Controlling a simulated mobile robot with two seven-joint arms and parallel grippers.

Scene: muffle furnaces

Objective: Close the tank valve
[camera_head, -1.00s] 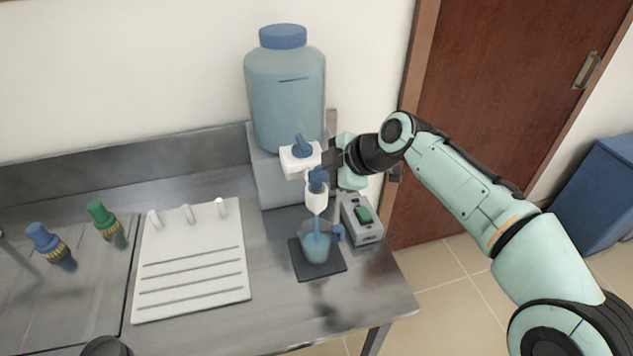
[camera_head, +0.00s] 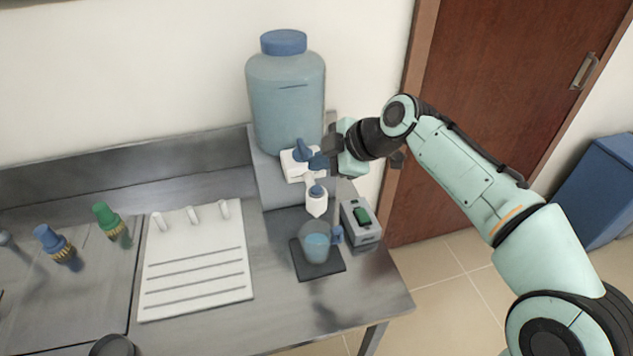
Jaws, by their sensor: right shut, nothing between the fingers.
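A large tank (camera_head: 286,100) of bluish liquid with a blue cap stands at the back of the metal bench. Its white valve body (camera_head: 296,166) with a blue handle (camera_head: 303,150) sticks out low at the front, above a white spout (camera_head: 317,203). No stream shows between the spout and the beaker (camera_head: 317,243), which holds blue liquid. My right gripper (camera_head: 327,158) is shut and empty at the right side of the valve, close to the blue parts; I cannot tell whether it touches them. My left gripper is not in view.
The beaker stands on a dark square pad (camera_head: 319,271). A grey box with a green switch (camera_head: 361,220) is right of it. A white drainboard (camera_head: 195,262) and blue (camera_head: 52,241) and green (camera_head: 108,219) taps are to the left. A wooden door (camera_head: 500,100) stands at right.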

